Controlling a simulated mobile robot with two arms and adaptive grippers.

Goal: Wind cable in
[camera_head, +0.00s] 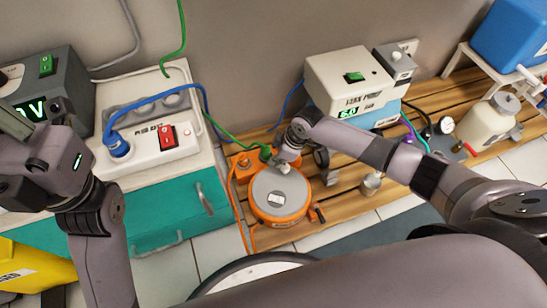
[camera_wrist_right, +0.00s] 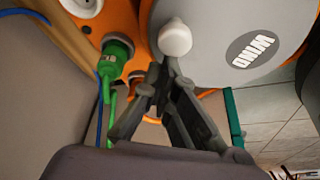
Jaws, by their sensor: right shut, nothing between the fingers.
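An orange cable reel (camera_head: 265,210) with a grey round top stands on the slatted wooden platform; the top carries a label. In the right wrist view the grey disc (camera_wrist_right: 225,75) has a "WIND" label and a white knob (camera_wrist_right: 174,38). My right gripper (camera_head: 281,166) is over the back edge of the reel. In the wrist view its fingers (camera_wrist_right: 166,70) are shut and empty, with the tips right by the knob; I cannot tell if they touch it. A green plug (camera_wrist_right: 114,58) sits in the reel's orange body beside the disc. My left arm is at the left, its fingertips unseen.
A white power strip (camera_head: 150,150) with a red switch lies on the teal cabinet (camera_head: 165,215) at the left. A white pump box (camera_head: 345,80) stands behind the reel. Green and blue cables run near the reel; an orange cable runs down its left side.

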